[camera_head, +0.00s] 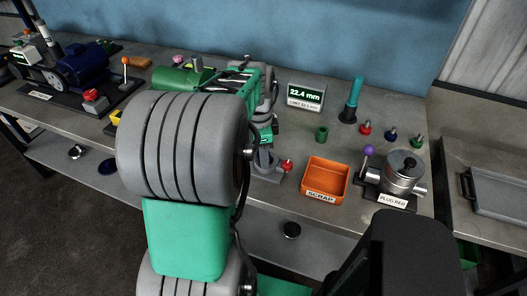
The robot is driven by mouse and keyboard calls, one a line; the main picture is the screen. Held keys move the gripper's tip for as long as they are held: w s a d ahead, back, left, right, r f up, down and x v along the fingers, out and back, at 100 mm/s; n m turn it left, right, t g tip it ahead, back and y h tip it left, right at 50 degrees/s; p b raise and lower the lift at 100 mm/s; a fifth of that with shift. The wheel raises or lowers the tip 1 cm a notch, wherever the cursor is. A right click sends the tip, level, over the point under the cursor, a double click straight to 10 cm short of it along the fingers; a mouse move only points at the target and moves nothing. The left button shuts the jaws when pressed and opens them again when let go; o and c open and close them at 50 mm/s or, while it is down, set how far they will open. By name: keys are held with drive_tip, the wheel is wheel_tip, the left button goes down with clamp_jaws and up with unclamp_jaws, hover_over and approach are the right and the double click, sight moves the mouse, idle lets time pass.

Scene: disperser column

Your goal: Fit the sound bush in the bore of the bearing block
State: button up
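A small green hollow cylinder (321,133), which looks like a bush, stands upright on the bench below the display. I cannot tell from this view whether it is the sound one. A grey block-like fixture (266,168) with a red knob (287,165) sits left of the orange bin and may be the bearing block; its bore is not clearly visible. My arm crosses the middle of the picture and hides part of the bench. My gripper (265,140) is over or near the grey fixture, mostly hidden; its fingers and anything in them cannot be made out.
An orange bin (325,180) labelled SCRAP is at the front. A display (306,96) reads 22.4 mm. A blue motor (82,66) is at left.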

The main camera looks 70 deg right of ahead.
drive_tip(key=shift+o, duration=1.1)
drive_tip(key=shift+s, duration=0.1)
drive_tip(key=shift+d, duration=0.1)
drive_tip(key=shift+r, duration=0.1)
